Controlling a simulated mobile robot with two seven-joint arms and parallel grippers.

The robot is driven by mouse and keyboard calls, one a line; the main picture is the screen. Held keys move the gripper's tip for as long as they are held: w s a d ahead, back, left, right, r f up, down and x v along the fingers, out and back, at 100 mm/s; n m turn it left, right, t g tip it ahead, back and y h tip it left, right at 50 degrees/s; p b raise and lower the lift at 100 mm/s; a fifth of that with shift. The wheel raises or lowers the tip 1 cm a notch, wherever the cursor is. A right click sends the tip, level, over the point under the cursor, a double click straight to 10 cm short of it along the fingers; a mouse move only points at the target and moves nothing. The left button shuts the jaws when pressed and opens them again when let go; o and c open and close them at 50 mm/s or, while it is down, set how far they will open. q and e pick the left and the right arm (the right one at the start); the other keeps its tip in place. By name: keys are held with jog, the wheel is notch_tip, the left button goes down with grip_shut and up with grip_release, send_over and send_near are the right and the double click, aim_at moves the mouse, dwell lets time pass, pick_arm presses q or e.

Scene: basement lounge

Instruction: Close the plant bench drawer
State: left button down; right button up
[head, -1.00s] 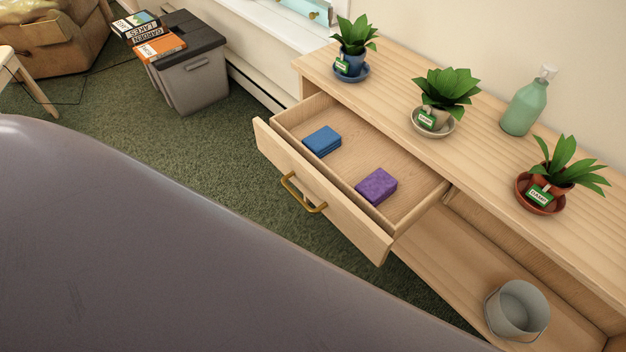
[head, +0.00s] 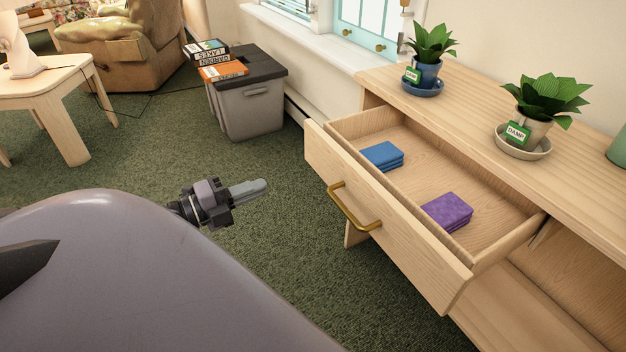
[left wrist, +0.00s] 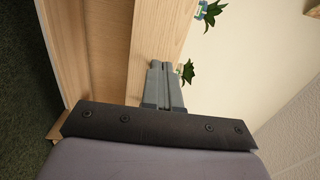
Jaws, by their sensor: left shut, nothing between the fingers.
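The plant bench (head: 480,92) stands along the wall at the right of the head view. Its wooden drawer (head: 385,215) is pulled well out, with a brass handle (head: 352,208) on the front. My right gripper is out of view.
Potted plants (head: 430,55) (head: 545,100) stand on the bench top. A grey lidded bin (head: 250,108) with books on it stands behind my left gripper. A small table (head: 55,95) and an armchair (head: 130,45) are at the far left. Green carpet lies clear between.

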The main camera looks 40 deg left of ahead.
pick_arm(q)
jog(key=b, duration=0.1)
send_near(326, 163)
jog(key=shift+m, duration=0.4)
jog(key=x, duration=0.5)
jog(key=shift+w+a+f, duration=0.1)
jog(key=shift+w, duration=0.1)
jog(key=shift+x, duration=0.8)
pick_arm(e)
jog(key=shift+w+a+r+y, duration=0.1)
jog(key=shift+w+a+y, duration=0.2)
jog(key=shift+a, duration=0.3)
